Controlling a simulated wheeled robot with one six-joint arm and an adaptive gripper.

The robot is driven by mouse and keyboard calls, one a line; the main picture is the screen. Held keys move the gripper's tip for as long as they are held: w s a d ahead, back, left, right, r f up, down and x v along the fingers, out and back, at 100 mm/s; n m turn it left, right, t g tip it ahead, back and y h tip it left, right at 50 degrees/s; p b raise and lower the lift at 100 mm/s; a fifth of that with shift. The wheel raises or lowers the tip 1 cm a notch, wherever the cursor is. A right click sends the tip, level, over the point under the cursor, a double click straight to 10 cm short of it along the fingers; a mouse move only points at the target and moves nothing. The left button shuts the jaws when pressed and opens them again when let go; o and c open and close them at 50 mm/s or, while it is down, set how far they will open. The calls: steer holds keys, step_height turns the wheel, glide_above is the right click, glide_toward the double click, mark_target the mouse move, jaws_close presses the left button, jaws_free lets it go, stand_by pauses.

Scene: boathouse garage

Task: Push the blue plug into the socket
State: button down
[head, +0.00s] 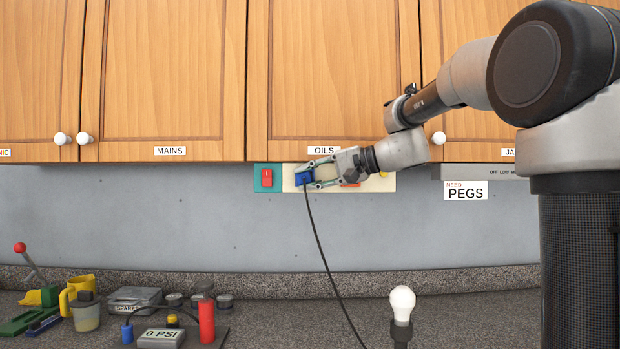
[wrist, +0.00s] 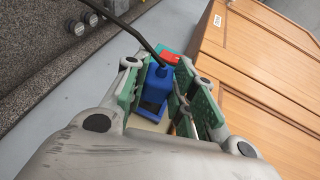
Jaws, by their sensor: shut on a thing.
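The blue plug (head: 304,178) is held between the fingertips of my gripper (head: 307,177), in front of the cream wall panel (head: 289,172) under the cabinets. A black cable (head: 319,245) runs from the plug down to the counter. In the wrist view my gripper (wrist: 157,78) has its green pads on either side of the blue plug (wrist: 157,84). The cream panel (wrist: 146,125) shows beyond it. A darker blue part shows just below the plug; I cannot tell whether it belongs to the plug or the socket. The socket opening and any contact with it are hidden.
A red switch (head: 267,177) on a green plate is left of the plug. Wooden cabinets (head: 170,80) hang just above the panel. A light bulb (head: 402,303) stands upright at front right. Several items, including a red cylinder (head: 207,320), crowd the counter's left.

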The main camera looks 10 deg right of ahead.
stand_by(0.4)
steer(key=shift+d+f+y, duration=0.15)
steer(key=shift+d+y, duration=0.05)
steer(key=shift+y, duration=0.3)
steer(key=shift+m+t+y, duration=0.4)
steer(key=shift+m+y, duration=0.1)
steer(key=shift+y, duration=0.3)
steer(key=shift+w+d, duration=0.2)
steer(key=shift+w, duration=0.55)
stand_by(0.7)
steer(key=shift+s, duration=0.15)
steer(key=shift+s+a, duration=0.2)
steer(key=shift+s, duration=0.4)
steer(key=shift+s, duration=0.1)
steer(key=shift+s+a, duration=0.25)
steer(key=shift+s, duration=0.95)
steer(key=shift+s+a, duration=0.2)
steer(key=shift+s, duration=0.95)
